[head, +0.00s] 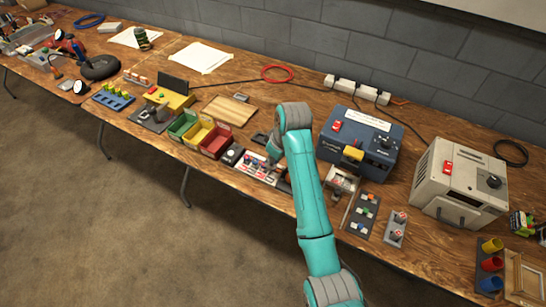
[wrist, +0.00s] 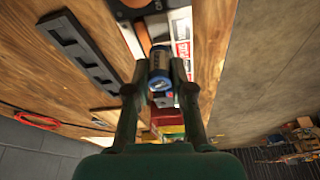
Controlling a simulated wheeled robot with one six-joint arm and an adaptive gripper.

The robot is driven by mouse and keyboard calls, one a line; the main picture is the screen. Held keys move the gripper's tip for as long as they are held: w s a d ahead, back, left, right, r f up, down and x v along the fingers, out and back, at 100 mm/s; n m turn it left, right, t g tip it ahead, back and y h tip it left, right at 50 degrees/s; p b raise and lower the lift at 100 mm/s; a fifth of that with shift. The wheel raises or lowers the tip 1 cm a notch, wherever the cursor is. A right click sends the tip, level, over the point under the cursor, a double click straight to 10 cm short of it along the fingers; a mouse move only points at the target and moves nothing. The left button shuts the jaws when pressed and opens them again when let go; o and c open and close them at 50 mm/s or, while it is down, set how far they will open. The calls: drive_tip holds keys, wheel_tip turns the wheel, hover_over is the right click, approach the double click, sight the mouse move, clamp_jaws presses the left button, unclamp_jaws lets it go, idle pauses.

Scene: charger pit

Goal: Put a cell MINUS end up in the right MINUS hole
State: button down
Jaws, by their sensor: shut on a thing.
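My gripper (wrist: 160,78) is shut on a blue cell (wrist: 159,82), one finger on each side of it in the wrist view. The cell's dark round end faces the camera; I cannot read its plus or minus marking. Beyond it lies a white and red panel (wrist: 182,45), partly hidden by the cell and my fingers. In the head view a white charger board (head: 252,167) with red marks lies at the table's front edge, under my gripper (head: 272,167). Its holes are too small to tell apart.
A dark slotted rack (wrist: 72,45) lies beside the panel. Green (head: 183,124), yellow (head: 198,134) and red (head: 215,144) bins stand left of the board. A blue box device (head: 358,145) stands to the right. A wooden board (head: 230,110) lies behind the bins.

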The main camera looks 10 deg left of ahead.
sight(273, 169)
drive_tip(key=shift+f, duration=2)
drive_tip(key=shift+f, duration=0.25)
drive_tip(key=c, duration=0.9)
unclamp_jaws()
drive_tip(key=shift+r, duration=0.15)
drive_tip(key=shift+r, duration=3.35)
drive_tip(key=shift+s, duration=0.1)
